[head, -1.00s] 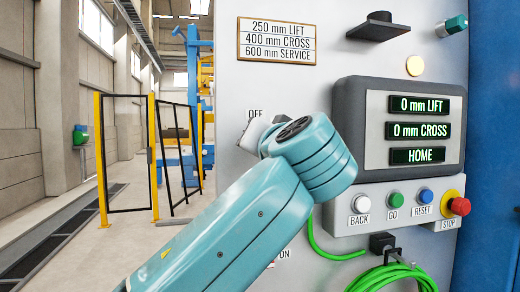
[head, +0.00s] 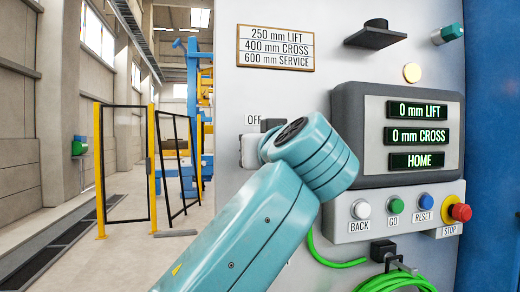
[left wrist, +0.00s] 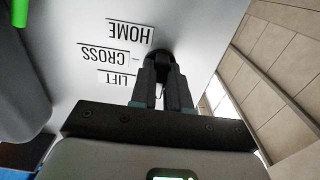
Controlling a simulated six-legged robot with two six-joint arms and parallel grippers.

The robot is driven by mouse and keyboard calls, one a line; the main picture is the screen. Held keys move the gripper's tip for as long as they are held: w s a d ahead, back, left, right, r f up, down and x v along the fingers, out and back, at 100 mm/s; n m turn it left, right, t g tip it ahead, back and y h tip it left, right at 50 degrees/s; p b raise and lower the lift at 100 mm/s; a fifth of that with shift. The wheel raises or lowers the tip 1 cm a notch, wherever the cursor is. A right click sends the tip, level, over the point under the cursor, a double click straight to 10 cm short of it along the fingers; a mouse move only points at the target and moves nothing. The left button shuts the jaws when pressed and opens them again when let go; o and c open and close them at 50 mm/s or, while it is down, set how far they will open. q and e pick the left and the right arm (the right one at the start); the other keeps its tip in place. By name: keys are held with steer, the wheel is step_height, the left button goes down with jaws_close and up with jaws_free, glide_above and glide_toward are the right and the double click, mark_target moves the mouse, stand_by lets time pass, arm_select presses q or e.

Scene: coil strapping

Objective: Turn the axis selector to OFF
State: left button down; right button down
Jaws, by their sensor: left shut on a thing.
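The black axis selector knob (left wrist: 160,57) shows in the left wrist view on the pale panel, beside the upside-down labels HOME, CROSS and LIFT (left wrist: 117,57). My left gripper (left wrist: 162,78) is shut on the knob, with a dark finger on each side of it. In the head view the OFF label (head: 254,120) shows just above my left gripper, whose forearm and wrist hide the knob and the other labels. Where the knob points cannot be told. My right gripper is in neither view.
Right of my wrist is a display box (head: 347,130) reading 0 mm LIFT, 0 mm CROSS and HOME. Below are BACK, GO and RESET buttons and a red STOP button (head: 460,212). A green cable (head: 395,280) hangs beneath. Open floor lies left of the panel.

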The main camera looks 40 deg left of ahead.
arm_select(q)
steer(key=shift+r, duration=0.15)
steer(key=c, duration=1.1)
jaws_free()
steer(key=b+v, duration=0.2)
steer(key=v, duration=1.4)
steer(key=shift+s+b, duration=0.15)
steer(key=shift+b, duration=0.2)
steer(key=shift+d, duration=0.1)
